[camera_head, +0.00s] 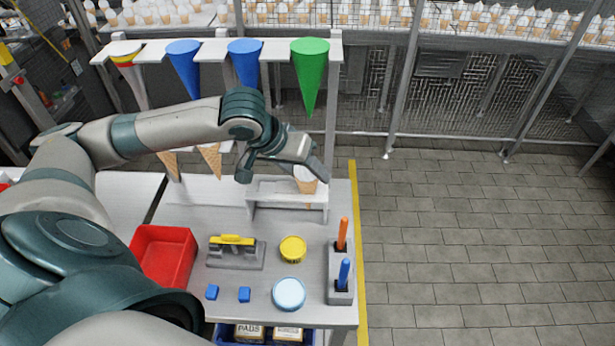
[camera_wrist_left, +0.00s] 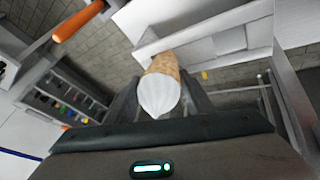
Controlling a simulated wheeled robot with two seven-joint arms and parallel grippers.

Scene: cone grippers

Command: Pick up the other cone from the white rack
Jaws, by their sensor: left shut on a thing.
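My left gripper (camera_head: 308,168) is shut on a waffle cone with a white top (camera_head: 307,184), at the small white stand (camera_head: 262,214) on the worktable. In the left wrist view the cone (camera_wrist_left: 163,88) lies between the two fingers, its white end toward the camera. The white stand (camera_wrist_left: 225,42) is close behind it; I cannot tell whether the cone still sits in it. Two more waffle cones (camera_head: 211,158) hang at the left, partly hidden by my arm. The tall white rack (camera_head: 215,50) holds blue, green and striped cones. My right gripper is not in view.
On the table are a red bin (camera_head: 163,256), a grey tool with a yellow handle (camera_head: 236,252), a yellow tub (camera_head: 293,249), a pale blue lid (camera_head: 289,294), small blue cubes and a grey holder (camera_head: 341,275) with orange and blue sticks. Open floor lies right.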

